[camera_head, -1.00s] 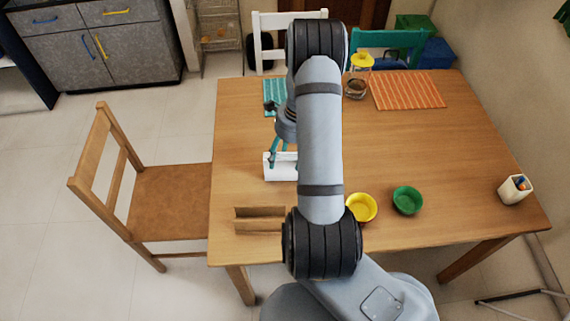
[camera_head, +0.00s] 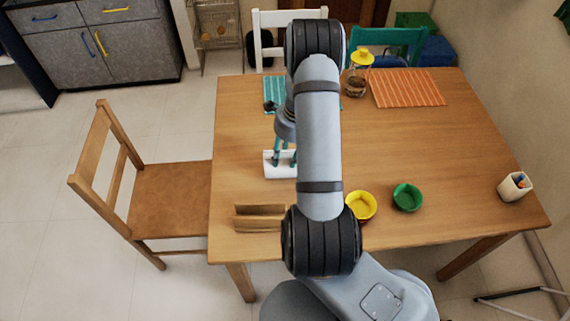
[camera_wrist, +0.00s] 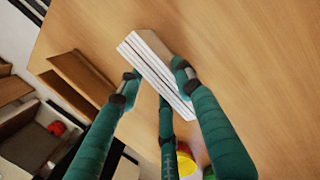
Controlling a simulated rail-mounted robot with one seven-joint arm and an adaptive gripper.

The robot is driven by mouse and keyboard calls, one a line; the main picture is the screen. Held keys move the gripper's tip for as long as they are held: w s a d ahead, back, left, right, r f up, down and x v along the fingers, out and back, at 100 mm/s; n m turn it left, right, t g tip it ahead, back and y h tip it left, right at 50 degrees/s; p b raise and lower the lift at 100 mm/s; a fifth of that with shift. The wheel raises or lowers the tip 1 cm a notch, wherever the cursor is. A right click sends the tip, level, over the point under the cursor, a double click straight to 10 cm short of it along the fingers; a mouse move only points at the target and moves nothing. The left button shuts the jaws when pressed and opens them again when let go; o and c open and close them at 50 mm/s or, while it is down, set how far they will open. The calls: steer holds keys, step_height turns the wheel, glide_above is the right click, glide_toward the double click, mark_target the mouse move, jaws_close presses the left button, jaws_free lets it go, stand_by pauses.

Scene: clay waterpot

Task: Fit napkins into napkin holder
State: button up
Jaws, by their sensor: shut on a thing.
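A stack of white napkins (camera_head: 279,171) lies left of my arm on the wooden table in the head view, partly hidden by my fingers and arm. My gripper (camera_head: 284,160) has teal fingers and is shut on the stack. In the wrist view my gripper (camera_wrist: 155,80) has fingers on both sides of the napkins (camera_wrist: 152,70), whose layered edges show. I cannot tell whether the stack is clear of the table. The brown wooden napkin holder (camera_head: 259,211) stands near the table's front left edge, nearer the camera than the napkins. In the wrist view the holder (camera_wrist: 75,80) is left of the napkins.
A yellow bowl (camera_head: 361,205) and a green bowl (camera_head: 407,196) are right of my arm. A white pen cup (camera_head: 514,186) stands at the right edge. A jar with a yellow lid (camera_head: 357,80) and an orange mat (camera_head: 408,88) are at the back. Bare table separates napkins and holder.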

jaws_close()
steer(key=shift+r, duration=0.15)
